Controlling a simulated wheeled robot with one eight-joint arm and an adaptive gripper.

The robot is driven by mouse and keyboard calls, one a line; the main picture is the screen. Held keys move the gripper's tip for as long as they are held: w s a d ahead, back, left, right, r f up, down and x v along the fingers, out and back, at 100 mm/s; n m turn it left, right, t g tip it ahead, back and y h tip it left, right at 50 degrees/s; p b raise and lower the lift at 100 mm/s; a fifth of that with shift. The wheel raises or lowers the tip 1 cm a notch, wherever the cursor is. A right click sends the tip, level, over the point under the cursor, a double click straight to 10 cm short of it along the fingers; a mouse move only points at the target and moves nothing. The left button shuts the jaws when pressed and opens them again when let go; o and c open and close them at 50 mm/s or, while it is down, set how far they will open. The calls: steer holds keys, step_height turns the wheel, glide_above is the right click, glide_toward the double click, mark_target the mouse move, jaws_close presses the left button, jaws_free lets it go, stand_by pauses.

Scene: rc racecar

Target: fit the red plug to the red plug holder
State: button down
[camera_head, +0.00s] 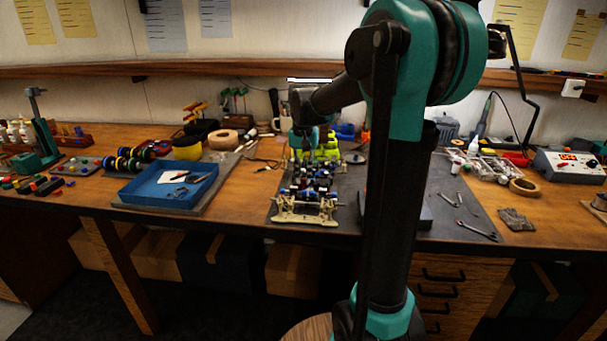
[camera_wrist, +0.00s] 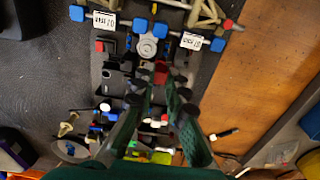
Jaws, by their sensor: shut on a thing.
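In the wrist view, my gripper (camera_wrist: 161,88) points at the racecar chassis with its two dark green fingers close together. A small red piece, which looks like the red plug (camera_wrist: 160,72), sits between the fingertips, and the fingers are shut on it. It is over the middle of the chassis; I cannot tell if it touches anything below. Another small red part (camera_wrist: 100,46) is at the upper left on the chassis; I cannot tell if it is the red plug holder. In the head view, the chassis (camera_head: 305,211) stands on the dark mat, and my fingertips are hard to make out.
A blue tray (camera_head: 142,193) with small items lies left of the chassis. Wrenches (camera_head: 478,231) lie on the mat at the right. My arm hides part of the bench.

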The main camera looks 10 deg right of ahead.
mark_target(304, 179)
steer(key=shift+f, duration=0.7)
steer(key=c, duration=1.5)
jaws_free()
steer(key=shift+o, duration=0.2)
step_height(304, 179, up, 12)
